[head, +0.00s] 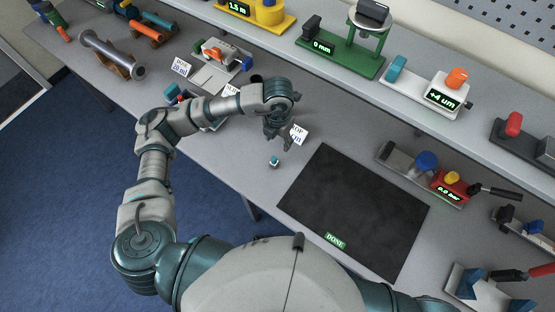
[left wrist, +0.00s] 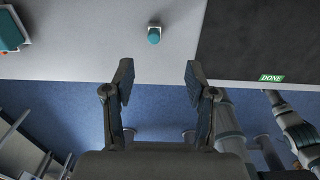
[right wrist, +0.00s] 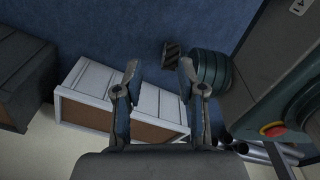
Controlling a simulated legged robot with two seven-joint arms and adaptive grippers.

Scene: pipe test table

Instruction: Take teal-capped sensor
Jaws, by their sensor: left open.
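The teal-capped sensor (head: 274,161) is a small piece standing on the grey table, left of the black mat. In the left wrist view the sensor (left wrist: 154,35) shows a round teal top and a pale lower part, beyond the fingertips. My left gripper (head: 280,143) is open and empty, above the table close to the sensor and apart from it. In the left wrist view its fingers (left wrist: 158,75) are spread wide. My right gripper (right wrist: 157,68) is open and empty, away from the table, over a blue floor with a white crate.
A black mat (head: 352,210) with a green DONE label (head: 335,241) lies right of the sensor. A white sign (head: 299,134) stands just behind the left gripper. A red gauge (head: 450,187) and several instruments line the back and right. The table around the sensor is clear.

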